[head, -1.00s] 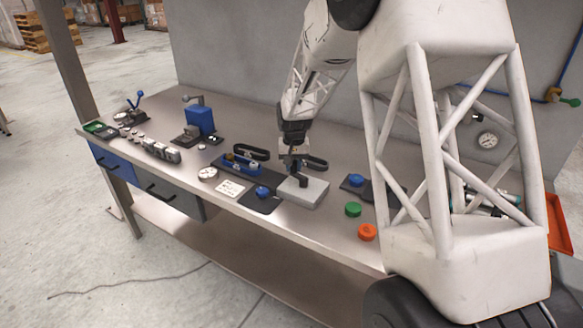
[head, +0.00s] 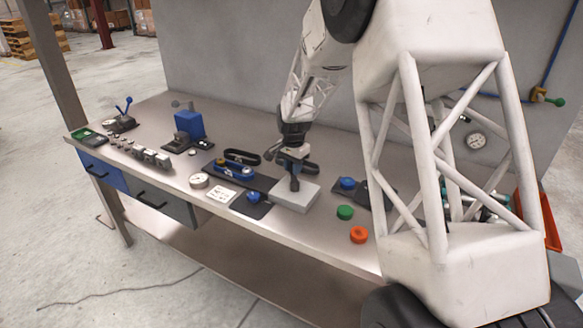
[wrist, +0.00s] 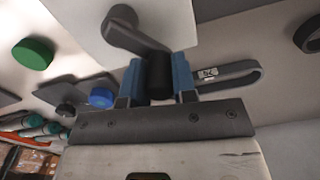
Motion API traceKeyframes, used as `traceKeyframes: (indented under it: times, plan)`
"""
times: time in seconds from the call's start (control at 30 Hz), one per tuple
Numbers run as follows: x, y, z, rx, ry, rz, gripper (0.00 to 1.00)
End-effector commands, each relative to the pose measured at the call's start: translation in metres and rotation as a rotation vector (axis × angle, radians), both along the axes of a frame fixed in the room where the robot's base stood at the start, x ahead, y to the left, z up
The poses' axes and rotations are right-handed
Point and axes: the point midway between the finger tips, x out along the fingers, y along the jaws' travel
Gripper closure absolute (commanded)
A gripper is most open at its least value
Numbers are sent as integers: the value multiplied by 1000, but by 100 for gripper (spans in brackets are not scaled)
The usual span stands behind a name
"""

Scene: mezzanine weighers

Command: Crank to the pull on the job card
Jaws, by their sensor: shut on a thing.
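My gripper (wrist: 158,78) is shut on the black upright handle (wrist: 159,75) of a dark grey crank (wrist: 128,28), between its blue fingers. The crank's arm runs from the handle to a round hub on top of a light grey block (wrist: 84,22). In the head view my gripper (head: 292,160) is above the far side of the grey block (head: 300,197), which sits near the bench's front edge. A white card (head: 221,194) with small print lies left of the block. Its writing is too small to read.
A round dial (head: 199,180) stands left of the card. A blue knob (head: 258,196) is beside the block. Green (head: 345,212) and orange (head: 359,235) round caps lie to the right. A blue vise-like device (head: 189,124) stands farther left. A wall gauge (head: 475,141) hangs behind.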

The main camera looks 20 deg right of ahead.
Motion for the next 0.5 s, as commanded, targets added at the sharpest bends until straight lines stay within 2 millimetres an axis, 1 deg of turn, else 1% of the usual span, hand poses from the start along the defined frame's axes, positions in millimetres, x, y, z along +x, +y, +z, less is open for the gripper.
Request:
traceKeyframes:
  times: [0.43, 0.47, 0.5]
  plan:
    - [0, -1, 1, 0, 0, -13, 98]
    - [0, -1, 1, 0, 0, -13, 71]
    - [0, -1, 1, -1, -1, -13, 65]
